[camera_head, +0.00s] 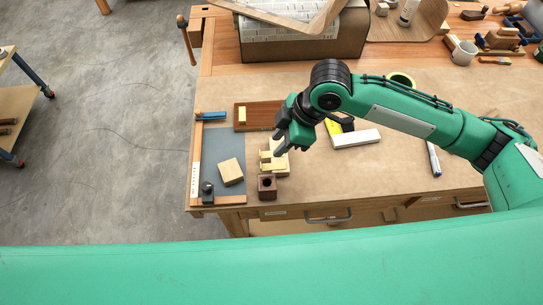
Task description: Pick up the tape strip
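A small yellow strip (242,115), which may be the tape strip, lies on a reddish-brown board (258,123) near the table's left side. Pale yellow pieces (266,162) lie below my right gripper; I cannot tell if one is tape. My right gripper (279,143) is left of the table's middle, above and beside these pieces, to the lower right of the yellow strip. Its dark fingers look apart, with nothing visible between them. The gripper and wrist hide part of the board and the table behind. My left gripper is not in view.
A grey mat (212,160) holds a wooden block (231,171). A dark brown block with a hole (267,186) stands near the front edge. A white block (355,138) lies under my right arm, a marker (434,159) further right. The table's front middle is clear.

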